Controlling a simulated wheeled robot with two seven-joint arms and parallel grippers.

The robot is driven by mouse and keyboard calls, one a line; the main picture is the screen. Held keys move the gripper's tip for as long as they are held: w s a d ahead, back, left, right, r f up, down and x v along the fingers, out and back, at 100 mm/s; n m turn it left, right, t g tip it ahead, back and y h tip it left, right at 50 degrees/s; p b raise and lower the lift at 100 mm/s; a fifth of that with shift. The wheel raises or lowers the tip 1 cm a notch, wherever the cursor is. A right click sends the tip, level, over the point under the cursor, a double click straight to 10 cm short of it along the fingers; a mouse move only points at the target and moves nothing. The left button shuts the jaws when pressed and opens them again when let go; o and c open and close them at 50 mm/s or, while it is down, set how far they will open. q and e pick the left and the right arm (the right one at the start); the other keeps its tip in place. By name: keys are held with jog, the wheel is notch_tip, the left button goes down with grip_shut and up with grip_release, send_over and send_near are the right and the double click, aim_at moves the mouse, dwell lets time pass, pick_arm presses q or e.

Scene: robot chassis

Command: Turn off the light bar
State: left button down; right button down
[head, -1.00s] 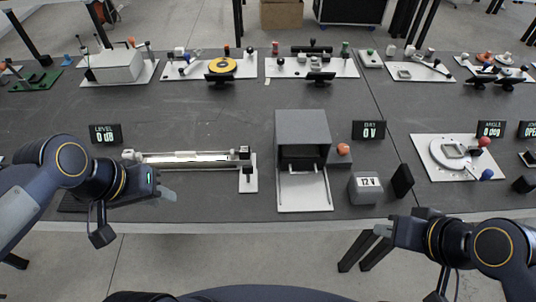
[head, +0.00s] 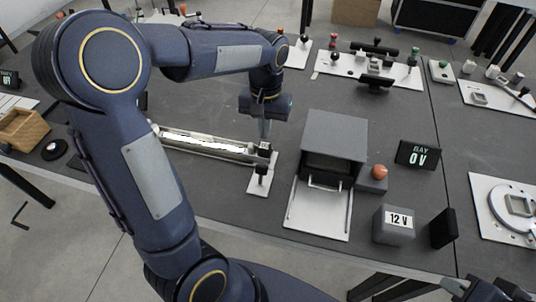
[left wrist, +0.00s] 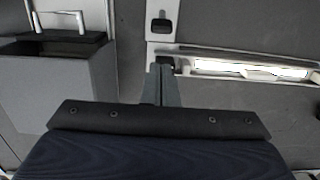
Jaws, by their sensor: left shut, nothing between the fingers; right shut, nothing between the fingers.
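The light bar (head: 205,143) is a long tube in a pale frame on the dark table, and it shows bright white. It also shows in the left wrist view (left wrist: 250,69), running to the right. A black block sits at its right end (head: 264,149), and a white plate (head: 258,184) with a small black part extends toward me. My left gripper (head: 264,130) is shut and empty, pointing down at the bar's right end. In the left wrist view its fingertips (left wrist: 160,72) overlap the black end block; contact is unclear. My right gripper (head: 478,288) is shut at the bottom right.
A grey bay box (head: 334,135) with an open front stands right of the bar, with an orange knob (head: 379,171) beside it. A 12 V block (head: 393,224) and a BAY display (head: 418,155) are further right. My left arm hides the table's left part.

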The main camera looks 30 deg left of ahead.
aim_at(261, 169)
pick_arm(q)
jog(key=shift+f, duration=0.1)
jog(key=f, duration=0.9)
jog(key=shift+s+d+f, duration=0.1)
jog(key=shift+s+f, duration=0.3)
jog(key=shift+b, duration=0.35)
